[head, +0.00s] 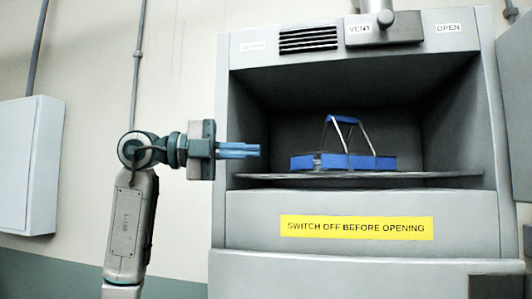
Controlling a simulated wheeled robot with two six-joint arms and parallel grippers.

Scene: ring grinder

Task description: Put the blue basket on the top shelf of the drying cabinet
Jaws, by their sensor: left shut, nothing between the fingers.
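The blue basket (372,162) stands upright on the shelf (440,175) inside the open drying cabinet (222,140). Its metal handle stands up above it. It is the only shelf that I can make out, and the basket sits near its middle. My left gripper (258,151) is at the left edge of the cabinet opening, to the left of the basket and apart from it. Its blue fingers are shut with nothing between them and point right. My right gripper is not in view.
A yellow sign (356,228) is on the cabinet front below the opening. A vent grille (308,39) and a grey pipe fitting (385,27) are at the top. A pale wall box (30,165) hangs at the far left. The shelf has free room right of the basket.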

